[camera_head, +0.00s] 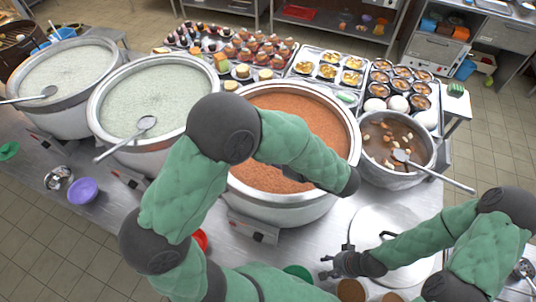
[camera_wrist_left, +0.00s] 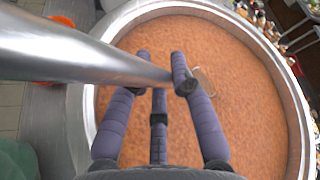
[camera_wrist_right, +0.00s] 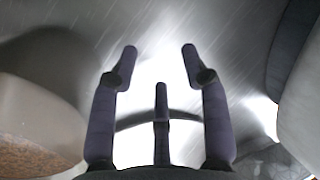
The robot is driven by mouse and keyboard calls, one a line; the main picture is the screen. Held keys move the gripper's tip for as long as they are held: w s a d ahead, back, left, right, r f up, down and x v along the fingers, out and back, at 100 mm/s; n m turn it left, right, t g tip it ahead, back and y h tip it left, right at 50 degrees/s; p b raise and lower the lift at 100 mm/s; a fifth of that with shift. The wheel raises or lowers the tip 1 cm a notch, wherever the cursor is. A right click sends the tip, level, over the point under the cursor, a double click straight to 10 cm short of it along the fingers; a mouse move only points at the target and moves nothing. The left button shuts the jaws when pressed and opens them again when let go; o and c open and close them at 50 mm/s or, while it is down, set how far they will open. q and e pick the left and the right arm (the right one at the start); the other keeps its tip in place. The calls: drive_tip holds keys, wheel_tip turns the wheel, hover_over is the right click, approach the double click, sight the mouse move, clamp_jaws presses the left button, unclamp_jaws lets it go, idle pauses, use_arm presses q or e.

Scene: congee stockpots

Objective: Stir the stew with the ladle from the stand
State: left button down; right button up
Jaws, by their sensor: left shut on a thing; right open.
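A large steel pot (camera_head: 350,128) holds an orange-brown stew (camera_head: 300,112); the stew also fills the left wrist view (camera_wrist_left: 240,110). My left gripper (camera_wrist_left: 163,80) is over this pot, shut on a thick steel ladle handle (camera_wrist_left: 70,50) that slants in from the upper left. A small pale piece (camera_wrist_left: 205,76) shows at the stew surface beyond the fingers, perhaps part of the ladle. In the head view my left arm hides the gripper and most of the ladle. My right gripper (camera_head: 328,268) is open and empty beside a steel lid (camera_head: 400,222); it also shows in the right wrist view (camera_wrist_right: 160,55).
A smaller pot (camera_head: 425,150) of chunky brown stew with its own ladle (camera_head: 435,172) stands right. Two pots of pale porridge (camera_head: 70,68) (camera_head: 150,98) with ladles stand left. Food trays line the back. A purple bowl (camera_head: 83,190) sits on the counter at left.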

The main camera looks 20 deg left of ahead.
use_arm(q)
drive_tip(key=shift+w+r+p, duration=0.2)
drive_tip(key=shift+r+p, duration=0.35)
drive_tip(key=shift+r, duration=0.35)
use_arm(e)
drive_tip(key=shift+w+r, duration=0.1)
drive_tip(key=shift+r, duration=0.5)
use_arm(q)
wheel_tip(320, 180, up, 2)
drive_tip(key=shift+s+r+p, duration=0.1)
drive_tip(key=shift+s+p, duration=0.05)
drive_tip(key=shift+p, duration=0.65)
wheel_tip(320, 180, up, 10)
drive_tip(key=p, duration=0.7)
use_arm(e)
wheel_tip(320, 180, up, 9)
drive_tip(key=shift+f, duration=0.15)
use_arm(q)
drive_tip(key=shift+n+t+y+b, duration=0.6)
drive_tip(key=shift+n+b, duration=0.1)
drive_tip(key=shift+b, duration=1)
use_arm(e)
drive_tip(key=shift+f, duration=1.65)
drive_tip(key=shift+r, duration=0.1)
